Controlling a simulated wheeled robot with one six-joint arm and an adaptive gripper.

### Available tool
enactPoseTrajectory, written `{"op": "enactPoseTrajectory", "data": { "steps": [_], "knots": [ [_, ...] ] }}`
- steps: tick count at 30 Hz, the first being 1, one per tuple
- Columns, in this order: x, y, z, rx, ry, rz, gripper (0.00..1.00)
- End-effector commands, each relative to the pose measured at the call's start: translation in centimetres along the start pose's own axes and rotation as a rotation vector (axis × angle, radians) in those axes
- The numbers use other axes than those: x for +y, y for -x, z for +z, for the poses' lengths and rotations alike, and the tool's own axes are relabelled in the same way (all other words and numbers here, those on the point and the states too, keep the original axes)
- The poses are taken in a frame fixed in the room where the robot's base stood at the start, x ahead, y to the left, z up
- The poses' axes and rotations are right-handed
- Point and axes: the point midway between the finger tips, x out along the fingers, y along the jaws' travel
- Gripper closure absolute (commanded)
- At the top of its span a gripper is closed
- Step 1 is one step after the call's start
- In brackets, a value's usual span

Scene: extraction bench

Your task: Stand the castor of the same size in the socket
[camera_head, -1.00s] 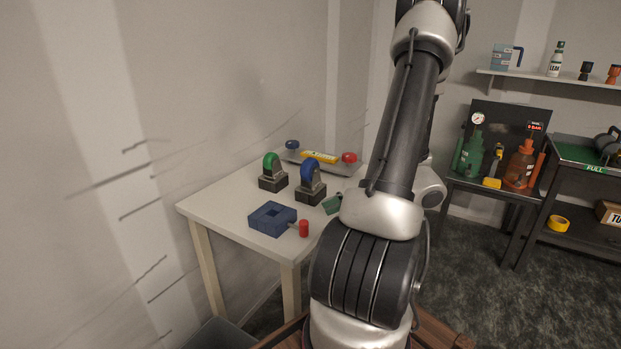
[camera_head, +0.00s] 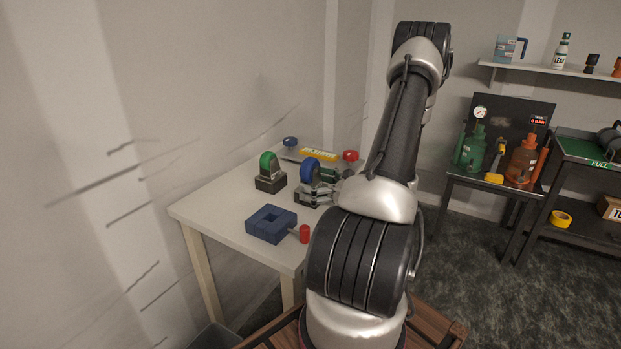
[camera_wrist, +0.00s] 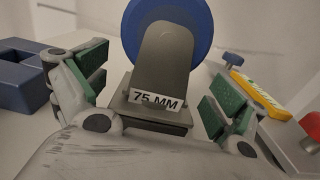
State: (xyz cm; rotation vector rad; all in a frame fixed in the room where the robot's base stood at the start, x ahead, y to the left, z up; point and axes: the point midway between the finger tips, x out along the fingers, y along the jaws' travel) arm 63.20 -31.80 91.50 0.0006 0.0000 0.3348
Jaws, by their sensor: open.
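A castor with a blue wheel (camera_head: 310,170) stands upright on the white table, and in the wrist view its grey bracket carries a "75 MM" label (camera_wrist: 157,100). My gripper (camera_head: 317,187) is open at this castor. In the wrist view the green-padded fingers of my gripper (camera_wrist: 158,95) stand on either side of the bracket, with gaps showing. A castor with a green wheel (camera_head: 267,163) stands upright to its left. A blue block with a square opening (camera_head: 271,223), apparently the socket, lies at the table's front; its corner shows in the wrist view (camera_wrist: 20,75).
Behind the castors is a grey bar with a yellow label (camera_head: 318,154), a blue knob (camera_head: 290,142) and a red knob (camera_head: 350,156). The table's left part (camera_head: 215,205) is clear.

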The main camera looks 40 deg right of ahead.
Motion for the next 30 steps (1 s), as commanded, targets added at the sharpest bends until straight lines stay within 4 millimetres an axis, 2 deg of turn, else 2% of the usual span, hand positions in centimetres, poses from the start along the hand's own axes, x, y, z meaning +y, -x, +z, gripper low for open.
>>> {"op": "enactPoseTrajectory", "data": {
  "steps": [3,10,18,20,30],
  "knots": [
    [0.03,-0.91,0.01,0.000,0.000,0.001,0.04],
    [0.01,-0.98,0.02,0.000,0.001,0.000,0.05],
    [0.01,-0.96,0.02,0.000,0.001,0.000,0.55],
    [0.01,-0.96,0.02,0.000,0.001,0.000,0.62],
    [-0.02,-0.96,0.55,-0.001,0.003,0.001,0.62]
  ]
}}
